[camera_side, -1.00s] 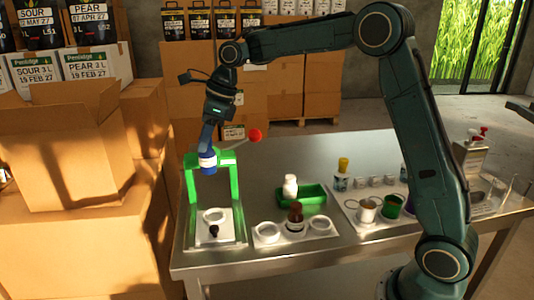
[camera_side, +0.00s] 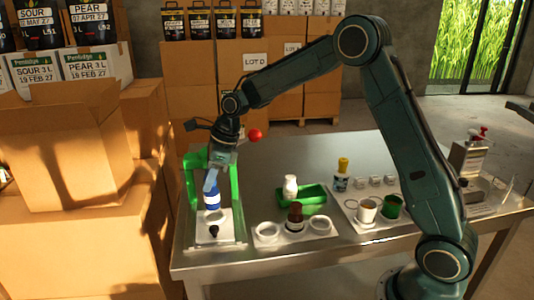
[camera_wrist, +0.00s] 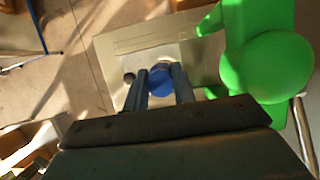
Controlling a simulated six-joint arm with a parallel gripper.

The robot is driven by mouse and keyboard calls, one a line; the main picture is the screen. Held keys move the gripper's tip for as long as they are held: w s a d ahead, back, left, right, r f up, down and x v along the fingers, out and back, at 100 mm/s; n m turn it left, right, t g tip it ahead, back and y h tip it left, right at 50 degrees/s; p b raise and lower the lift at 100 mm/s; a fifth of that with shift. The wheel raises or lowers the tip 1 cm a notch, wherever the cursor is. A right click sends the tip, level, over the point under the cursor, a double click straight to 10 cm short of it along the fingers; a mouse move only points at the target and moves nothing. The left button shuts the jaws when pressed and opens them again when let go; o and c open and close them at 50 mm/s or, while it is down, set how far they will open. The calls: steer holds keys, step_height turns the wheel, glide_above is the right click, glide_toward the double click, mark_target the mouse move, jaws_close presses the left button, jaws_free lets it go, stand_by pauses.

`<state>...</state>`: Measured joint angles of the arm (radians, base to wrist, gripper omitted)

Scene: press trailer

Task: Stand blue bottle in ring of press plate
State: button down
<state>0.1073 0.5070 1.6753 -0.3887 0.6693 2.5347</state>
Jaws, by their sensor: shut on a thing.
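The blue bottle (camera_side: 212,198) with a white label band is upright in my gripper (camera_side: 211,180), which is shut on it. In the side view it is over the ring area of the press plate (camera_side: 228,232), inside the green press frame (camera_side: 235,183). The bottle and gripper hide most of the ring, so I cannot tell whether the bottle's base touches it. In the wrist view the bottle's blue top (camera_wrist: 160,80) shows between my two fingers, with the pale plate (camera_wrist: 125,44) beneath.
A black knob (camera_side: 214,231) stands at the plate's front. The red ball (camera_side: 255,135) of the press lever is close to my wrist. To the right are a white plate with rings (camera_side: 293,238), a brown bottle (camera_side: 295,216), a green tray (camera_side: 313,204) and a white bottle (camera_side: 290,187).

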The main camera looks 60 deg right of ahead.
steer(key=shift+f, duration=1.8)
steer(key=shift+f, duration=0.1)
steer(key=c, duration=1.2)
jaws_free()
steer(key=shift+o, duration=0.3)
steer(key=v, duration=1.2)
